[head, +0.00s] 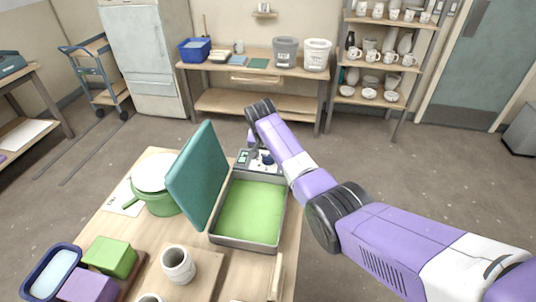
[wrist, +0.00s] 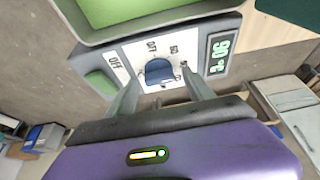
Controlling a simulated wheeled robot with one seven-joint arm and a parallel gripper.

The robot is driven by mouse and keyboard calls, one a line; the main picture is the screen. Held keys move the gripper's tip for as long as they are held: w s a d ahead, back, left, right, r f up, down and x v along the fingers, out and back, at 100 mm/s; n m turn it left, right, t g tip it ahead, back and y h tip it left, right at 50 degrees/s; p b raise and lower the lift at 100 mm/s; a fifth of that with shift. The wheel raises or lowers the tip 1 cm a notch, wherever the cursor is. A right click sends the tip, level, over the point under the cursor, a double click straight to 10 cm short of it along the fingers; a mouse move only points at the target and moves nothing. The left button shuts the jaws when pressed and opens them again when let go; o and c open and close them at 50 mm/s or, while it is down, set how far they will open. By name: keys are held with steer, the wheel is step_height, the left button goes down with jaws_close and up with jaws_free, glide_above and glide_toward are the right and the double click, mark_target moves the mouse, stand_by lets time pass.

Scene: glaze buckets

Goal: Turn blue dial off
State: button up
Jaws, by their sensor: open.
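The blue dial (wrist: 158,71) sits on a white dial plate on the front panel of a grey box (wrist: 190,26). An OFF label shows on the left of the plate, with further marks around the dial. My gripper (wrist: 164,90) is open. Its two fingers stand either side of the dial, nearer the camera; I cannot tell whether they touch it. In the head view the box (head: 214,238) is on the table, green inside, its teal lid (head: 198,178) raised. My gripper (head: 256,152) is at its far end by the panel, and the dial (head: 267,160) is small there.
A green button (wrist: 100,83) and a lit display (wrist: 219,54) flank the dial. A green pot (head: 163,198), a green block (head: 110,256) and a white jar (head: 178,265) stand on the table (head: 150,236) left of the box. Floor beyond the table is clear.

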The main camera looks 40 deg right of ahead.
steer(key=shift+f, duration=0.1)
jaws_close()
